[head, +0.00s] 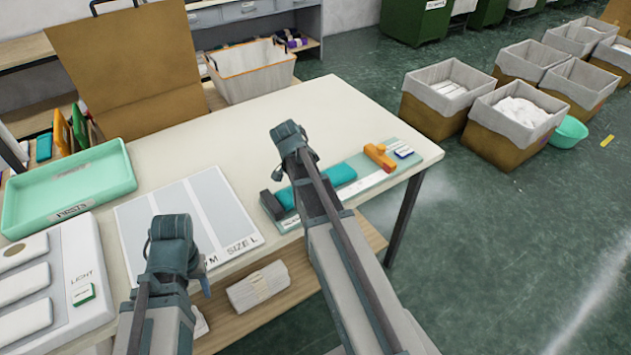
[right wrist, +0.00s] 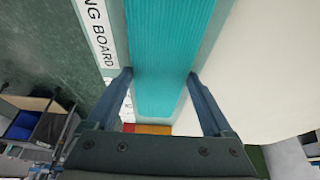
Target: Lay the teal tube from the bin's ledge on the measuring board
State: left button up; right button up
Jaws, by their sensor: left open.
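The teal tube (head: 340,175) lies lengthwise on the measuring board (head: 373,186) at the table's front right. It also shows in the right wrist view (right wrist: 165,85), running between the fingers of my right gripper (right wrist: 160,74). That gripper looks open, a finger on each side of the tube; I cannot tell if they touch it. In the head view my right arm covers part of the tube and board. My left gripper (head: 190,268) is open and empty by the table's front edge, near the size chart (head: 188,213).
An orange block (head: 380,156) and a small blue-and-white block (head: 404,152) sit at the board's right end; a dark block (head: 270,204) sits at its left. A green tray (head: 120,160) and a light panel (head: 90,255) stand at left. The table's back (head: 300,110) is clear.

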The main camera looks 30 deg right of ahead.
jog(key=shift+o, duration=1)
jog(key=shift+r, duration=0.1)
jog(key=shift+r+p, duration=0.25)
jog(key=shift+p, duration=0.1)
jog(key=p+v, duration=1)
jog(key=v, duration=0.1)
jog(key=shift+a+r+p, duration=0.25)
jog(key=shift+p, duration=0.1)
jog(key=s+a+n+y, duration=0.1)
jog(key=s+a+n, duration=0.7)
jog(key=a+n, duration=0.2)
jog(key=s+a+f+n+y, duration=0.1)
jog(key=s+a+n+y, duration=0.1)
jog(key=s+a+n, duration=0.6)
jog(key=a+n, duration=0.2)
jog(key=a, duration=0.4)
jog(key=shift+a+f+n+g, duration=0.2)
jog(key=shift+f+n+g, duration=0.1)
jog(key=shift+n, duration=0.1)
